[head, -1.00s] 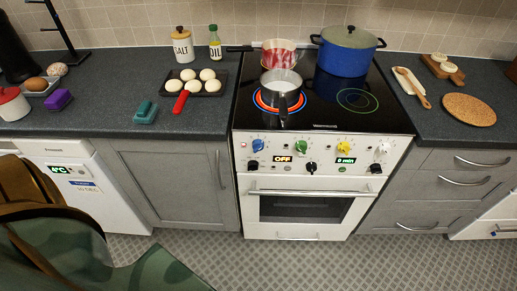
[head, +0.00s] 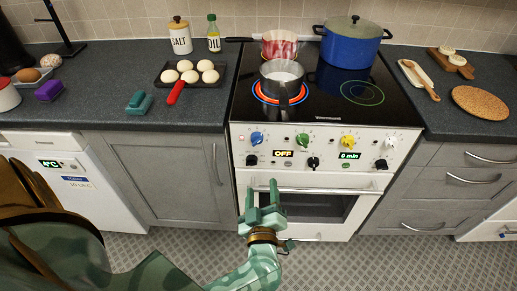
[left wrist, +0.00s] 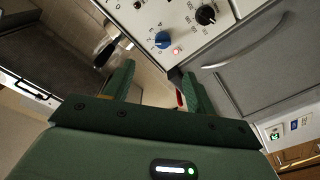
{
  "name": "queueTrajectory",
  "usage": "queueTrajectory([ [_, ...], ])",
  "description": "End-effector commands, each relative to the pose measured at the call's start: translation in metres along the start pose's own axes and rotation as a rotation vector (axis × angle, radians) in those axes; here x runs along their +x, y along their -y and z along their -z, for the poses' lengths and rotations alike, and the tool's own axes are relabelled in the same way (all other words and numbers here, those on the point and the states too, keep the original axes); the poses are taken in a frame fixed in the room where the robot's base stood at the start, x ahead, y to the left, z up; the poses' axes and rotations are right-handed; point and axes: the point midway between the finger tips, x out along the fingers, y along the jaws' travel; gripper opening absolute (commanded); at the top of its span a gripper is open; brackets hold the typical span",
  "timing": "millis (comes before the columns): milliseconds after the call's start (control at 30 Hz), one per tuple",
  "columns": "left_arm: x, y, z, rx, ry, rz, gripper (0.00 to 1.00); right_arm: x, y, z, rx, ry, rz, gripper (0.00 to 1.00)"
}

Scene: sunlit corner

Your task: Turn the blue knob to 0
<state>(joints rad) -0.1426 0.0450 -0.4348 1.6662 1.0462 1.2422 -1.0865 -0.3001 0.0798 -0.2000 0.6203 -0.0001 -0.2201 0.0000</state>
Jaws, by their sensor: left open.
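The blue knob (head: 257,139) is at the left end of the top knob row on the white stove front. It also shows in the left wrist view (left wrist: 162,40), with numbers printed around it. My left gripper (head: 262,194) is open and empty in front of the oven door, below the blue knob and apart from it. In the left wrist view its two green fingers (left wrist: 157,88) are spread, with the blue knob beyond them. My right gripper is not in view.
Green (head: 303,140), yellow (head: 347,142) and white (head: 391,142) knobs share the row; black knobs sit below. The oven handle (head: 315,190) sticks out near my gripper. A steel pot (head: 283,84) stands on a glowing ring.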

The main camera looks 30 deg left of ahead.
Motion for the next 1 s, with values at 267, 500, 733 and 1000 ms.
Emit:
queueTrajectory([
  [267,0.03,0.002,0.006,-0.037,-0.013,0.045,0.56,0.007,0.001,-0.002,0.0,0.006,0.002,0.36],
  [500,0.092,0.006,0.005,-0.035,-0.013,0.043,0.56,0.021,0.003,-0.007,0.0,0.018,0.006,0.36],
  [733,0.141,0.008,0.006,-0.033,-0.011,0.044,0.56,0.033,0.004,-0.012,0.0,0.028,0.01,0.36],
  [1000,0.164,0.008,0.008,-0.035,-0.01,0.044,0.56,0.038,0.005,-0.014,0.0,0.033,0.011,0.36],
])
